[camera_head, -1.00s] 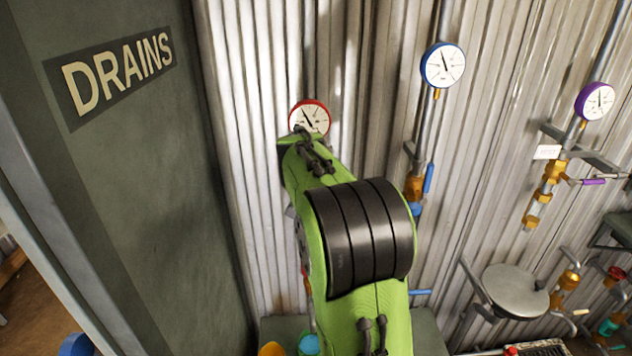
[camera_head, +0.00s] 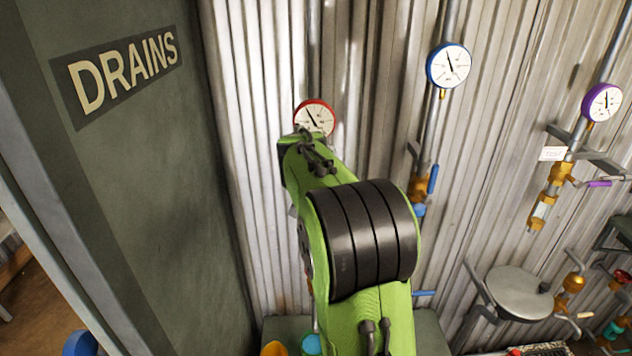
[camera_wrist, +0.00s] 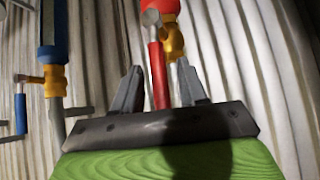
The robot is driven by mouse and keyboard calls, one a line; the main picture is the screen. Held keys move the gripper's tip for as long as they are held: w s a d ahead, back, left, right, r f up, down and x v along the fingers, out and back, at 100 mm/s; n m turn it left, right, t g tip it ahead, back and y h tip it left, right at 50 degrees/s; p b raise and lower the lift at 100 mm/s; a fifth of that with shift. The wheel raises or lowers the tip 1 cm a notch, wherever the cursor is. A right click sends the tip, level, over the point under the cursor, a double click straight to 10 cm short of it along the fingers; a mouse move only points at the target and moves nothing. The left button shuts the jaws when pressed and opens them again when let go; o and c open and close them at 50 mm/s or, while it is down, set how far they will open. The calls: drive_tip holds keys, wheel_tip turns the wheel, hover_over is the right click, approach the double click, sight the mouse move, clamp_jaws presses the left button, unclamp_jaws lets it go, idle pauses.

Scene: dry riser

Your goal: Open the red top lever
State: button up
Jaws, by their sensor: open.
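The red top lever (camera_wrist: 157,76) hangs nearly upright in the wrist view, below a red pipe section (camera_wrist: 164,9) and beside a brass valve body (camera_wrist: 174,44). My gripper (camera_wrist: 159,67) is open, with one finger on each side of the red lever in the picture. A gap shows on both sides of the lever; I cannot tell how deep it sits between the fingers. In the head view my green arm hides the lever and the gripper. The red-rimmed gauge (camera_head: 314,118) shows just above the arm.
In the wrist view a blue lever (camera_wrist: 20,114) and a blue pipe section (camera_wrist: 47,32) are at left. In the head view a dark DRAINS panel (camera_head: 150,200) stands close at left. A blue gauge (camera_head: 448,66) and purple gauge (camera_head: 602,102) are at right.

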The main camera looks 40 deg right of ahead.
drive_tip(key=v, duration=1.5)
drive_tip(key=shift+s+p, duration=0.15)
drive_tip(key=shift+p, duration=0.2)
drive_tip(key=shift+a, duration=0.1)
drive_tip(key=s+a+f+n+y, duration=0.3)
drive_tip(key=s+a+f, duration=0.4)
drive_tip(key=s, duration=0.3)
drive_tip(key=s+a+f+n+y, duration=0.3)
drive_tip(key=s+a+f+n, duration=0.3)
drive_tip(key=s+a, duration=0.4)
drive_tip(key=shift+s+a+f+g, duration=0.2)
drive_tip(key=shift+s+f+g, duration=0.2)
drive_tip(key=shift+s, duration=0.4)
